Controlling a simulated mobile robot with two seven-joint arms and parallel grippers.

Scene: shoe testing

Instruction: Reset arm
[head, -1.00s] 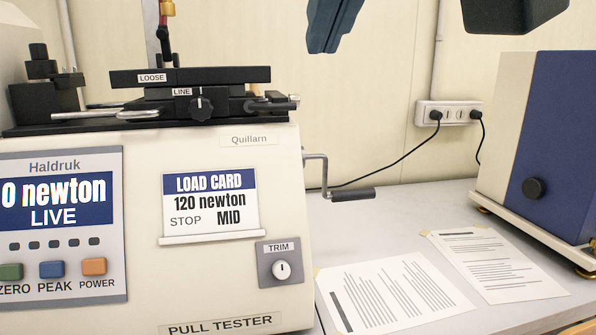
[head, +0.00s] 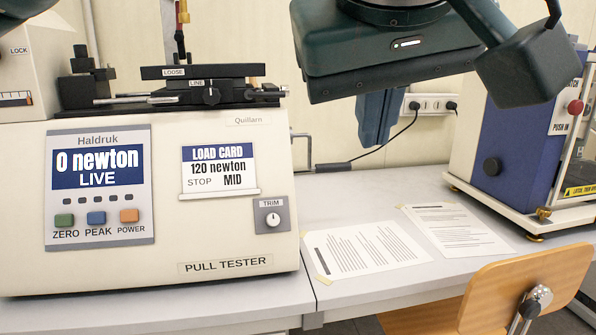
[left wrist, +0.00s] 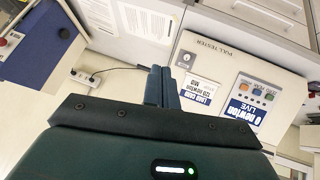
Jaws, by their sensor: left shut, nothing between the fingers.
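My left gripper (head: 378,120) hangs at the upper middle of the head view, fingers pointing down. It is in front of the back wall, to the right of the pull tester (head: 160,262). Its fingers are together with nothing between them. In the left wrist view the closed fingers (left wrist: 161,88) show beyond the dark gripper body, with the pull tester (left wrist: 232,72) turned on its side behind them. The tester's screen (head: 97,168) reads 0 newton LIVE, and its load card (head: 218,167) reads 120 newton, stop MID. My right gripper is not seen.
Two printed sheets (head: 365,249) (head: 455,229) lie on the grey bench (head: 345,198). A blue and cream machine (head: 530,150) stands at the right. A wooden chair (head: 500,298) is at the front right. A crank handle (head: 333,167) sticks out beside the tester.

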